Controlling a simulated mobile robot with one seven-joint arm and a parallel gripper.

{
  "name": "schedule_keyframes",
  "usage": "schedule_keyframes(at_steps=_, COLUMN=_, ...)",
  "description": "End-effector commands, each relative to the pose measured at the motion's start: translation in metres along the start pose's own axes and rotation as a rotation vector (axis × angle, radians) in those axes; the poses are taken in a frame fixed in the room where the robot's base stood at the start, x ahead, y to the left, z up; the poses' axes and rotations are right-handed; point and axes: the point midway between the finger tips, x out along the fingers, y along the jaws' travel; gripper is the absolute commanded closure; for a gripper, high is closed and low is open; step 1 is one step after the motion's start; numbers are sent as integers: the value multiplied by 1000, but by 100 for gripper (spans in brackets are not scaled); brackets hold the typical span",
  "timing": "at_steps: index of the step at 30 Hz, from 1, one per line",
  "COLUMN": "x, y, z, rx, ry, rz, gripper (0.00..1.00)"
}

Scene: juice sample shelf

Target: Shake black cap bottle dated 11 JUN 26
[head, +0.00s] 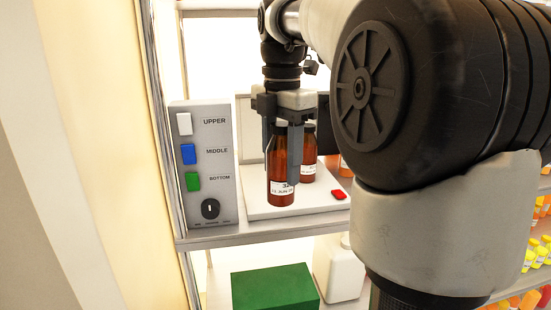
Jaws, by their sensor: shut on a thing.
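My gripper (281,168) points down and is shut on an amber bottle (280,178) with dark red-brown contents, which is upright between its fingers. The bottle's white label faces me and appears to read 11 JUN, with the year too small to be sure of. A second amber bottle (308,160) stands just behind and to the right, partly covered by the right finger. I cannot tell whether the held bottle touches the white plate below it.
The white plate (312,203) with a red button (339,194) lies on the shelf. A grey control box (211,150) marked UPPER, MIDDLE and BOTTOM stands left. Below are a green box (275,288) and a white container (340,270). My arm hides much of the right side.

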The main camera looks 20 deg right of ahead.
Motion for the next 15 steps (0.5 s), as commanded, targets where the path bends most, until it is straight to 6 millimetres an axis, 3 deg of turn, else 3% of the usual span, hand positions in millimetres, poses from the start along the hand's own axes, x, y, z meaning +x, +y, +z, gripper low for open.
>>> schedule_keyframes(at_steps=5, x=-4, y=-14, z=-7, rx=0, ry=-1, rz=1, gripper=86)
schedule_keyframes(at_steps=15, x=-37, y=-16, z=-9, rx=-1, ry=-1, rz=1, gripper=86)
